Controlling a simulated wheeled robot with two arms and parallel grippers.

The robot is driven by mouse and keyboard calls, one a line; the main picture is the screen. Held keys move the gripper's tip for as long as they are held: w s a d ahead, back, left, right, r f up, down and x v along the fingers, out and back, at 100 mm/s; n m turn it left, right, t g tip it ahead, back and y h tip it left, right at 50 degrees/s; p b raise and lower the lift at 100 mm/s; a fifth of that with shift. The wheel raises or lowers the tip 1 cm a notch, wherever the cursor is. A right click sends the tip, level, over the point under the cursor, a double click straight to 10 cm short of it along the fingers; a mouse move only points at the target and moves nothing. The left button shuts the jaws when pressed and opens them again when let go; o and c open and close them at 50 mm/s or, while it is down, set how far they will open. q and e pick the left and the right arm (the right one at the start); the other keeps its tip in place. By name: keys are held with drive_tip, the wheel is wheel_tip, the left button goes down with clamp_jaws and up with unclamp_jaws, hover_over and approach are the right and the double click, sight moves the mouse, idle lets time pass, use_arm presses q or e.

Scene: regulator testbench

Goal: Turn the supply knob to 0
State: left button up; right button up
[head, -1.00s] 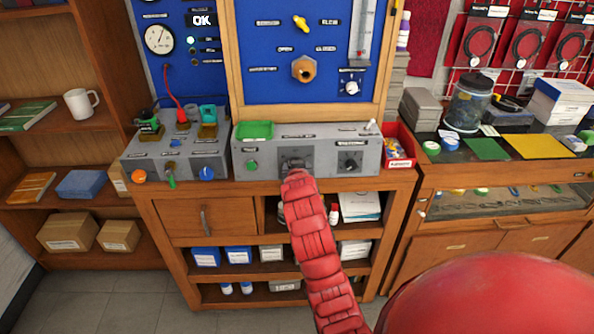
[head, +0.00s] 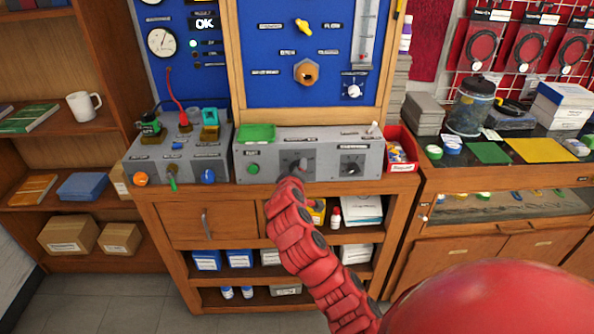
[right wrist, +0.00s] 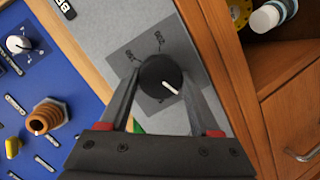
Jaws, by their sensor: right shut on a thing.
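A black round knob (right wrist: 158,78) with a white pointer line sits on a dark plate (right wrist: 122,62) in the right wrist view. The pointer aims to the lower right of that picture. Small scale marks stand around it, too small to read surely. My right gripper (right wrist: 161,72) has one finger on each side of the knob and is shut on it. In the head view my right gripper (head: 296,170) is at the middle of the grey control box (head: 325,139) and mostly hides this knob. My left gripper is not in view.
A second knob (head: 351,168) is on the same box to the right, with a green button (head: 253,169) to the left. A green tray (head: 257,133) rests on top. Another grey box (head: 190,158) with cables stands left. A red bin (head: 401,150) is close on the right.

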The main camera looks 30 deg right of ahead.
drive_tip(key=shift+f+n, duration=0.2)
drive_tip(key=shift+n, duration=0.5)
drive_tip(key=shift+h, duration=0.3)
drive_tip(key=o, duration=1.4)
drive_tip(key=shift+r, duration=0.1)
drive_tip(key=shift+s, duration=0.1)
drive_tip(key=p+v, duration=0.7)
drive_tip(key=v, duration=1)
drive_tip(key=shift+s+a, duration=0.1)
drive_tip(key=shift+s, duration=0.05)
